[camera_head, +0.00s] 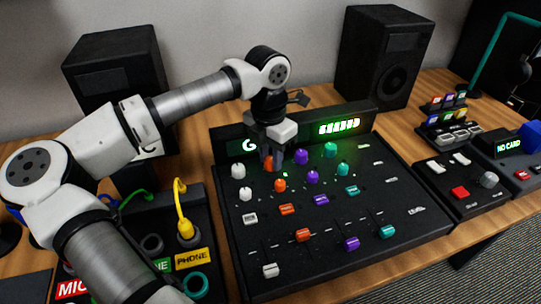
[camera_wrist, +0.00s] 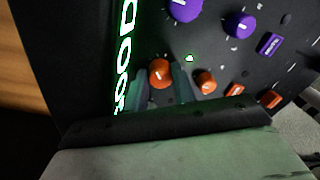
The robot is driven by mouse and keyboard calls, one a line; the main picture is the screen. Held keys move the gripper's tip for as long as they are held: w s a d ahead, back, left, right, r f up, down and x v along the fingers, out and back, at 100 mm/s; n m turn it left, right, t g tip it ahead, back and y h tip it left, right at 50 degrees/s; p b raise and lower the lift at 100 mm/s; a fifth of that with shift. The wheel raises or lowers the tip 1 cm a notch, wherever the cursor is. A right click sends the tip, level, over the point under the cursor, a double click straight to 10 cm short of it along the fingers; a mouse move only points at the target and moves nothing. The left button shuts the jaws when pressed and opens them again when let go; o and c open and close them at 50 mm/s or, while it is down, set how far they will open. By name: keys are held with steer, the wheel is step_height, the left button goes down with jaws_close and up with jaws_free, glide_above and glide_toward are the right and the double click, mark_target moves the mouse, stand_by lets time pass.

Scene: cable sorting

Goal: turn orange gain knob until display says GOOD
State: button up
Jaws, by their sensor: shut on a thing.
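The upper orange knob (camera_head: 268,163) sits near the back of the black mixer panel (camera_head: 335,240), between a white knob and a purple knob. My gripper (camera_head: 272,160) reaches down from above and is shut on this knob. In the wrist view, the orange knob (camera_wrist: 160,73) with its white pointer mark lies between the two fingers. The display (camera_head: 249,145) shows a green G at its left, and my gripper hides the letters after it. In the wrist view, the display (camera_wrist: 124,50) shows sideways green letters OOD, with part of another letter at the lower edge.
A lower orange knob (camera_head: 280,186) is close to my fingers, as are a white knob (camera_head: 238,171) and a purple knob (camera_head: 301,156). Bright green blocks (camera_head: 340,127) glow at the display's right. A black box with a yellow cable (camera_head: 182,210) stands left.

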steer(key=o, duration=1)
steer(key=shift+r, duration=0.1)
